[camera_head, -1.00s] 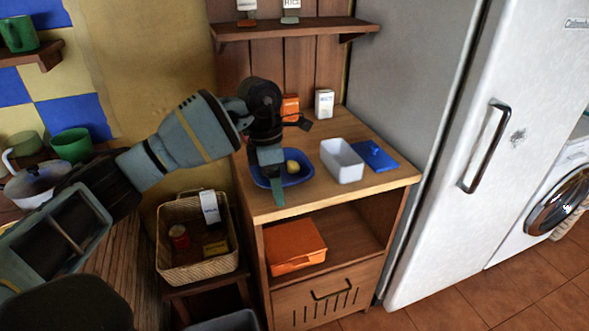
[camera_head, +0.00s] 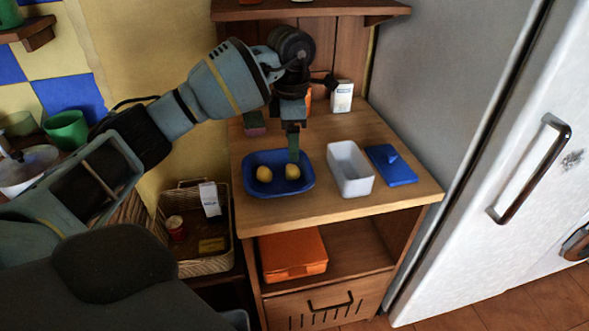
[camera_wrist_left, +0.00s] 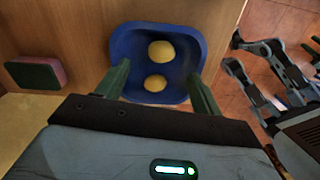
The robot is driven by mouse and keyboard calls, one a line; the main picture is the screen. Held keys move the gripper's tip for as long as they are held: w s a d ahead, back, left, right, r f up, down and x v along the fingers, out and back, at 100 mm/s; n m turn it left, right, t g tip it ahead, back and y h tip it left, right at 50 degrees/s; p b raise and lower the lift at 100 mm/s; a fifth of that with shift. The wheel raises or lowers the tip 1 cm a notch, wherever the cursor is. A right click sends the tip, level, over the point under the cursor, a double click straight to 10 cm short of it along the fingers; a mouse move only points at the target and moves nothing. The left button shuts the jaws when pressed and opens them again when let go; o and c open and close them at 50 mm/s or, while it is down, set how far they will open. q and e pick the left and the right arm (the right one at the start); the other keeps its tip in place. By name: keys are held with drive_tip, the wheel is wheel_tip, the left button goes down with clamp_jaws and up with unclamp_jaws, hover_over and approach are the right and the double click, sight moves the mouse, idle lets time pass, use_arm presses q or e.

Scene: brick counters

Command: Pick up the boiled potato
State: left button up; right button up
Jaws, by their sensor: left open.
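Two yellow potatoes lie in a blue tray (camera_head: 278,194) on the wooden counter. In the head view one potato (camera_head: 264,174) is at the left and the other potato (camera_head: 292,172) is at the right. In the left wrist view they show as one potato (camera_wrist_left: 161,50) and a nearer, smaller-looking potato (camera_wrist_left: 155,83). My left gripper (camera_head: 293,150) is open and empty, pointing down just above the tray's back part. In the left wrist view its fingers (camera_wrist_left: 158,85) stand apart on both sides of the tray. My right gripper is not in the head view.
A white container (camera_head: 350,170) and a blue lid (camera_head: 390,166) sit right of the tray. A sponge (camera_head: 254,124) lies behind it, and a white box (camera_head: 342,96) stands at the back. An orange box (camera_head: 292,254) is on the shelf below. The counter's front strip is clear.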

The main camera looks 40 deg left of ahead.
sight(292, 167)
use_arm(q)
wheel_tip(292, 167, down, 2)
drive_tip(key=shift+w+f, duration=0.1)
drive_tip(key=shift+f, duration=0.1)
drive_tip(key=shift+s+d+f, duration=0.1)
drive_tip(key=shift+s+f, duration=0.05)
drive_tip(key=shift+f, duration=1.1)
drive_tip(key=shift+s+d+f, duration=0.1)
drive_tip(key=shift+f, duration=1.15)
drive_tip(key=c, duration=1.1)
